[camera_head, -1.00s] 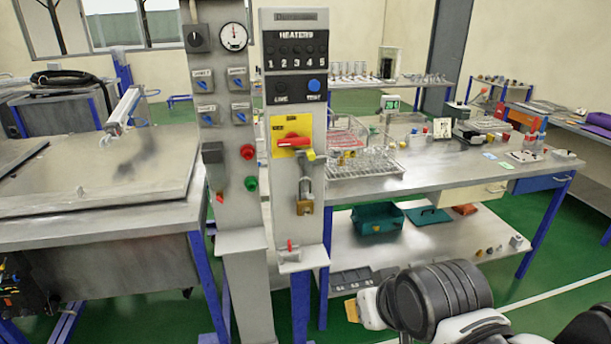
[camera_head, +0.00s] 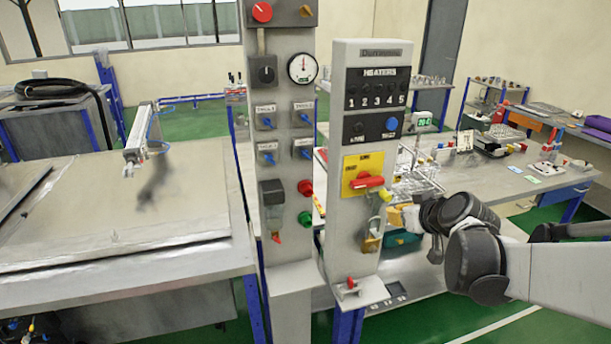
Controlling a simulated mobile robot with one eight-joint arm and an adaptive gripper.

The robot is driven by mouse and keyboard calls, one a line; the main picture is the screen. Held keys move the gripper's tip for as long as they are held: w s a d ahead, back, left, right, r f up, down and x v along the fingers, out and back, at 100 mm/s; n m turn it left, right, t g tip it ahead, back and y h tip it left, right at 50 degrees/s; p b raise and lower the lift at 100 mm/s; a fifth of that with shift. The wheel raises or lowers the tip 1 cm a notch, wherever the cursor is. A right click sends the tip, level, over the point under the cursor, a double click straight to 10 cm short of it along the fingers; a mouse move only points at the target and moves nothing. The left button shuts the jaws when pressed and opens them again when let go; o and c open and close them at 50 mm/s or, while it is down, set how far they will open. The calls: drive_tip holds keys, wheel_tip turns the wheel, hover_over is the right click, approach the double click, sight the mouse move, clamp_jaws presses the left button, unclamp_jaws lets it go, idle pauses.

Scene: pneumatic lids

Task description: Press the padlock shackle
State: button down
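The brass padlock (camera_head: 371,244) hangs on the front of the grey heater control panel (camera_head: 341,220), below the red rotary switch handle (camera_head: 368,181) on its yellow plate. Its grey shackle (camera_head: 377,224) shows above the brass body, small and partly hard to make out.
A second grey panel with a gauge (camera_head: 302,68) and knobs stands just left. A small red valve handle (camera_head: 351,283) sits below the padlock. A metal tank with a flat lid (camera_head: 120,215) is at left. A bench (camera_head: 480,185) with glassware racks stands behind my arm.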

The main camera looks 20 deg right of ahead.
drive_tip(key=shift+s+d, duration=0.1)
drive_tip(key=shift+s, duration=0.05)
drive_tip(key=b+x, duration=0.3)
drive_tip(key=x, duration=0.7)
